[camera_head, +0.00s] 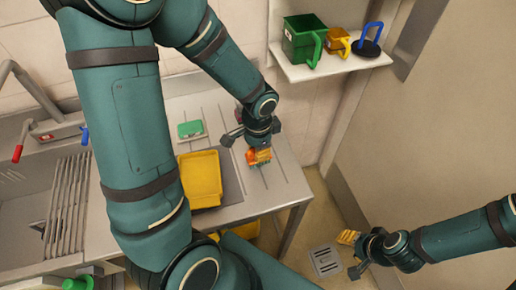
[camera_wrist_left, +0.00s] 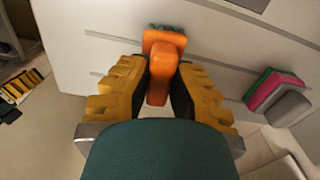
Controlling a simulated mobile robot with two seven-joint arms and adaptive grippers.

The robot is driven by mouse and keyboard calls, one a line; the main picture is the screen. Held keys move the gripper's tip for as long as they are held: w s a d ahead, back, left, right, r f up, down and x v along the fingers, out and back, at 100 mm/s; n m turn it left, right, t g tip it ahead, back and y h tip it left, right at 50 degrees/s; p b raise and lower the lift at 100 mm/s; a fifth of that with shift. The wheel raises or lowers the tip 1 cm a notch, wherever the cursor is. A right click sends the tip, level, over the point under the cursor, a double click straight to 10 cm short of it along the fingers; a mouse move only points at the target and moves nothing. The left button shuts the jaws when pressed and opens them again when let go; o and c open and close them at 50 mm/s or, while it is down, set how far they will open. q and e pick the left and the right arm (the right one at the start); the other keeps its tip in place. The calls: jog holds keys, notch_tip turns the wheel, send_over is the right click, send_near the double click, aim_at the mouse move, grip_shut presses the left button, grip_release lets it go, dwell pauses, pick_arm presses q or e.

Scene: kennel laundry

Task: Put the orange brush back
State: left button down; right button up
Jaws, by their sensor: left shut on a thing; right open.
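The orange brush (camera_wrist_left: 163,72) has an orange handle and head, with green bristles at its far edge. It sits between the yellow fingers of my left gripper (camera_wrist_left: 160,92), which is shut on its handle. In the head view my left gripper (camera_head: 259,156) is over the right part of the grooved steel draining board (camera_head: 285,172), and the brush (camera_head: 251,156) shows partly behind its fingers. I cannot tell whether the bristles touch the board. My right gripper (camera_head: 349,238) is open and empty, low over the floor at the right.
A wall shelf (camera_head: 330,67) holds a green bin (camera_head: 302,38), a small orange-yellow container (camera_head: 337,42) and a blue-handled black disc (camera_head: 367,46). A sink is at far left.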

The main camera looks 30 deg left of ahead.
pick_arm(q)
jog(key=shift+f, duration=0.25)
dwell(0.7)
jog(key=c, duration=1)
grip_release()
jog(key=shift+o, duration=0.2)
jog(key=shift+r, duration=0.1)
notch_tip(320, 180, up, 12)
